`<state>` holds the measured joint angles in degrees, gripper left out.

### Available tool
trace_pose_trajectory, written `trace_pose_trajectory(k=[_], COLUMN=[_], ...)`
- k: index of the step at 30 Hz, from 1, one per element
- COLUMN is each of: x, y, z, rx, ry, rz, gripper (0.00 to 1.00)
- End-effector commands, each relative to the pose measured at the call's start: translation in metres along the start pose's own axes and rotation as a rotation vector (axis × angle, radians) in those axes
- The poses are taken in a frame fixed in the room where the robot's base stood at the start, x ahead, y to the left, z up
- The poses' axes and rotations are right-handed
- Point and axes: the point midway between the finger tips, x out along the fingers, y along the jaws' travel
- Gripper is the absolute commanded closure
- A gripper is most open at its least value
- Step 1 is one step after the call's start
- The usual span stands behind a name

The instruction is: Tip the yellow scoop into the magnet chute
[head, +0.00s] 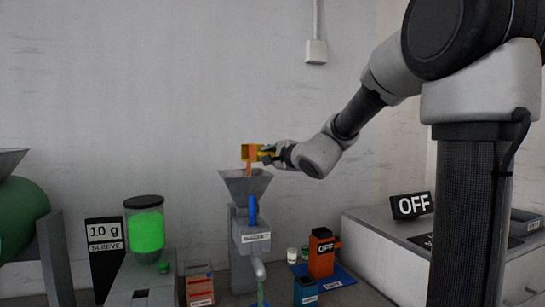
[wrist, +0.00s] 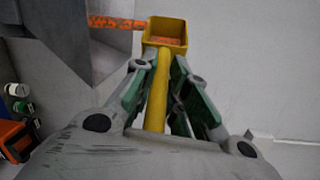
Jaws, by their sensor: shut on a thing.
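The yellow scoop (head: 247,152) is tipped over the grey magnet chute (head: 247,185), a square funnel on a stand labelled MAGNET. Orange granules (head: 249,168) fall from the scoop into the funnel mouth. My gripper (head: 268,154) is shut on the scoop's handle, just above and right of the funnel. In the wrist view the scoop's yellow handle (wrist: 157,100) runs between the fingers. Some orange granules still lie in its bowl (wrist: 165,40), and a stream runs left toward the grey chute wall (wrist: 108,55). The funnel's inside is hidden in the head view.
A green-filled hopper (head: 145,230) and a "10 g SLEEVE" sign (head: 104,235) stand left. Below right are an orange box marked OFF (head: 321,262), a blue box (head: 306,291) and white cups (head: 292,255). A grey bench (head: 375,245) is at right.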

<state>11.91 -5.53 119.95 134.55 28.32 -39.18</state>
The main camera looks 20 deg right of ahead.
Motion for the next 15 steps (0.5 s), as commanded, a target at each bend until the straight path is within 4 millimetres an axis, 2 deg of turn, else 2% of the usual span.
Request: trace_pose_trajectory(k=[5, 15], x=[-0.0007, 0.001], y=[-0.0002, -0.0009], z=[0.002, -0.0041], rx=[-0.071, 0.138], ry=[-0.001, 0.002], rz=[-0.029, 0.06], gripper=[1.0, 1.0])
